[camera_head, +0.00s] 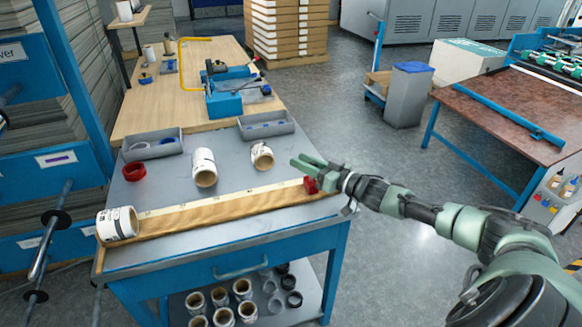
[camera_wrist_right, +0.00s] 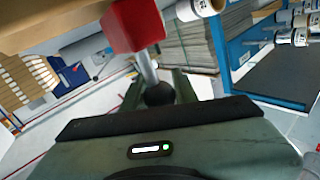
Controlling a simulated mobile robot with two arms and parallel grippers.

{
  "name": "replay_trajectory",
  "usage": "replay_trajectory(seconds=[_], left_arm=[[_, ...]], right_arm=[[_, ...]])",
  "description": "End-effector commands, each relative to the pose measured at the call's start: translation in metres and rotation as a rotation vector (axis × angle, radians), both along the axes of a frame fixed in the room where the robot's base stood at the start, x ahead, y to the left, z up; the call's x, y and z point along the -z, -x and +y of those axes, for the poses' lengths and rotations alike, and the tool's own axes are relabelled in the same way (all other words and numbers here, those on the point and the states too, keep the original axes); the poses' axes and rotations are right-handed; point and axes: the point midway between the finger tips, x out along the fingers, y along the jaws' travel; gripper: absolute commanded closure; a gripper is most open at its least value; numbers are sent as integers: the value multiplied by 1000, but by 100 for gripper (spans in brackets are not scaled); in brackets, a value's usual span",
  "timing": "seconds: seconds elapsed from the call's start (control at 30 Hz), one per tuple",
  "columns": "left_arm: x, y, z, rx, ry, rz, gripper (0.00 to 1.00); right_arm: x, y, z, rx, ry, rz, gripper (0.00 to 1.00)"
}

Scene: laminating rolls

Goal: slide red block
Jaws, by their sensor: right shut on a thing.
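The red block (camera_head: 311,185) sits at the right end of a long wooden rail with a pale measuring strip (camera_head: 225,205) on the bench. My right gripper (camera_head: 318,168) is at the block, at the bench's right edge. In the right wrist view the red block (camera_wrist_right: 137,24) has a metal stem ending in a dark ball knob (camera_wrist_right: 159,93). My right gripper (camera_wrist_right: 158,88) has its fingers either side of this knob and is shut on it; exact finger contact is partly hidden. A white roll (camera_head: 117,224) lies at the rail's left end. My left gripper is out of view.
Two white rolls (camera_head: 204,167) (camera_head: 262,156), a red tape ring (camera_head: 133,171) and two grey trays (camera_head: 152,144) (camera_head: 266,125) stand behind the rail. The rail's top between block and left roll looks clear. More rolls (camera_head: 243,289) are on the lower shelf.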

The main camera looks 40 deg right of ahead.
Motion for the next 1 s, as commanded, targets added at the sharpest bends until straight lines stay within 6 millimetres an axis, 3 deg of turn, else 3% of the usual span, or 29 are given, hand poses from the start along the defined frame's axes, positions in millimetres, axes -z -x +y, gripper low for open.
replay_trajectory(seconds=[0.13,0.53,0.57,0.6,0.63,1.0], left_arm=[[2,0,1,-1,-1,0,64],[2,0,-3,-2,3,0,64],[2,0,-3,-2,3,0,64],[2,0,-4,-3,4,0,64],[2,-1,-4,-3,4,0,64],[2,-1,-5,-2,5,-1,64]], right_arm=[[2,3,-10,2,5,3,100],[2,4,-12,1,4,3,100],[2,4,-12,1,4,3,66],[1,4,-12,1,4,3,55],[1,4,-12,1,4,3,50],[1,6,-13,1,3,1,50]])
